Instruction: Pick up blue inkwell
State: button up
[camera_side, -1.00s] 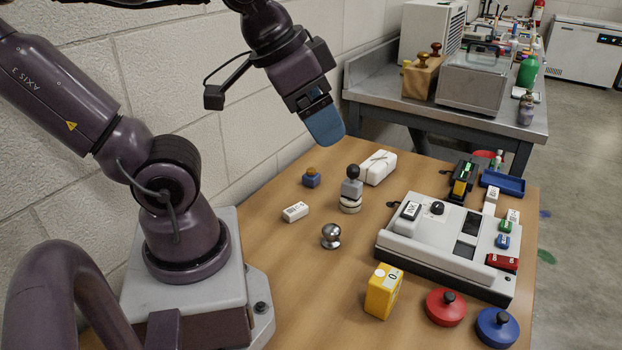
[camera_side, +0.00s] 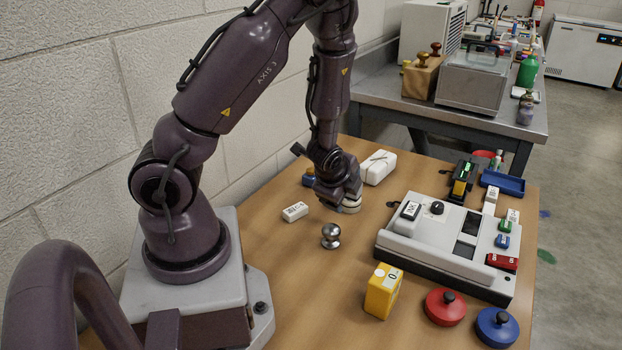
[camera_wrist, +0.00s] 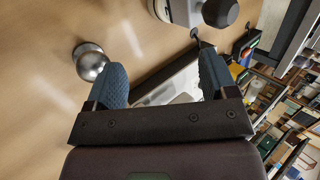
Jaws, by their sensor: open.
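The blue inkwell (camera_side: 307,180) is a small dark blue block on the wooden table, near the wall, in the side view. My wrist and gripper partly cover it, and its brown top is hard to make out. My gripper (camera_side: 345,200) is low over the table, to the right of the inkwell and in front of the grey hand stamp. In the wrist view my gripper (camera_wrist: 163,65) is open, its two blue-grey fingers apart with nothing held between them. I cannot make out the inkwell in the wrist view.
A silver knob (camera_side: 331,236) stands close by, also in the wrist view (camera_wrist: 91,62). The grey stamp's pale base (camera_side: 351,206) shows beside my gripper. A white block (camera_side: 295,212), a white wrapped bundle (camera_side: 377,167), a yellow box (camera_side: 383,291) and a grey machine (camera_side: 398,252) surround it.

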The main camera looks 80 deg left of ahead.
aim_at(311, 171)
jog(key=s+a+f+m+y, duration=0.1)
jog(key=a+m, duration=0.1)
jog(key=s+a+f+m+y, duration=0.1)
jog(key=a+m, duration=0.1)
jog(key=s+a+f+m+y, duration=0.1)
jog(key=s+a+f, duration=0.1)
jog(key=a, duration=0.1)
jog(key=shift+s+a+m, duration=0.1)
jog(key=shift+m, duration=0.3)
jog(key=s+a+m, duration=0.1)
jog(key=m, duration=0.1)
jog(key=a+m+t+y, duration=0.1)
jog(key=m, duration=0.1)
jog(key=s+a+m+y, duration=0.1)
jog(key=a+m, duration=0.1)
jog(key=shift+s+f+m+t, duration=0.2)
jog(key=shift+s+m+t, duration=0.1)
jog(key=shift+t, duration=0.1)
jog(key=m, duration=0.1)
jog(key=a+m, duration=0.1)
jog(key=m+t, duration=0.1)
jog(key=m, duration=0.1)
jog(key=shift+s+a+r, duration=0.2)
jog(key=shift+s, duration=0.15)
jog(key=shift+t, duration=0.3)
jog(key=x, duration=1.2)
jog(key=shift+w+a, duration=0.2)
jog(key=shift+a, duration=0.25)
jog(key=c, duration=1.1)
